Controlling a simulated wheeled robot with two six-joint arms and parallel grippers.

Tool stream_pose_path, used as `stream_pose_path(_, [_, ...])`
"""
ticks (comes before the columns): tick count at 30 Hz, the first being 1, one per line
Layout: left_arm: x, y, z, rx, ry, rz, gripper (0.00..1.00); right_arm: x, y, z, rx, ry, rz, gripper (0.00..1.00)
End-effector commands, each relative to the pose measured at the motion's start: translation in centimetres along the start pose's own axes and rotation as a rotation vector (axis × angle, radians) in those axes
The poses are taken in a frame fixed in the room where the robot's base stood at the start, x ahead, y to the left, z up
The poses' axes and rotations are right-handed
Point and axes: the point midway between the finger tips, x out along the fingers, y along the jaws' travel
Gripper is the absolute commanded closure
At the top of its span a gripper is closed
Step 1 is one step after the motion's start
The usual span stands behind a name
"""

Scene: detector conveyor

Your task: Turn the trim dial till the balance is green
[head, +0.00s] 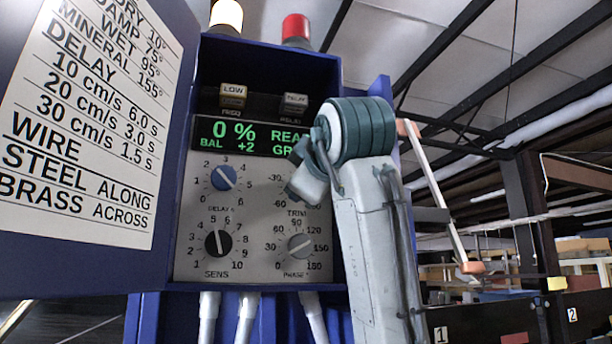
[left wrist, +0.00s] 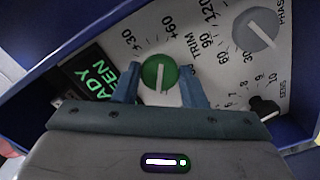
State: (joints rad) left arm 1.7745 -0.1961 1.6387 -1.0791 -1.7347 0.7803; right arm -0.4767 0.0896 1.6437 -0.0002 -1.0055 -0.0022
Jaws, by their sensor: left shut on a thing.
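The green trim dial (left wrist: 158,74) with a white pointer line sits between the two blue fingers of my left gripper (left wrist: 158,88) in the left wrist view. The gripper is shut on it. In the head view my left gripper (head: 303,180) and wrist cover the trim dial and part of its scale. The display (head: 240,137) reads 0 % and BAL +2 in green letters, with "REA" and "GR" partly hidden at its right. The left wrist view shows the display's other end (left wrist: 97,82), reading "ADY" and "EN" in green. My right gripper is in neither view.
On the same panel are a blue delay dial (head: 223,177), a black sens dial (head: 218,243) and a grey phase dial (head: 300,247). The open blue door with a printed card (head: 85,120) stands at left. A white lamp (head: 226,15) and a red lamp (head: 296,28) sit on top.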

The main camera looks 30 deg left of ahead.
Motion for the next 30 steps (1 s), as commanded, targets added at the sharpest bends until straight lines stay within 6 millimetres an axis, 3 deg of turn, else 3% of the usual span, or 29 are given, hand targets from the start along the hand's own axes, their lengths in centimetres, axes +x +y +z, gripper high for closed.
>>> stream_pose_path(21, [-0.01,-0.03,0.02,-0.079,0.0,-0.001,0.85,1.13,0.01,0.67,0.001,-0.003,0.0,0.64])
stream_pose_path(22, [-0.01,-0.04,0.02,-0.079,0.0,-0.001,0.6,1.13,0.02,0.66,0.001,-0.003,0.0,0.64])
stream_pose_path(25, [-0.01,-0.03,0.02,-0.079,0.0,-0.001,0.41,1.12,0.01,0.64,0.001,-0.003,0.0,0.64])
stream_pose_path(30, [0.0,-0.02,0.01,-0.079,0.0,-0.001,0.41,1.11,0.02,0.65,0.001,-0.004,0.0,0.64])
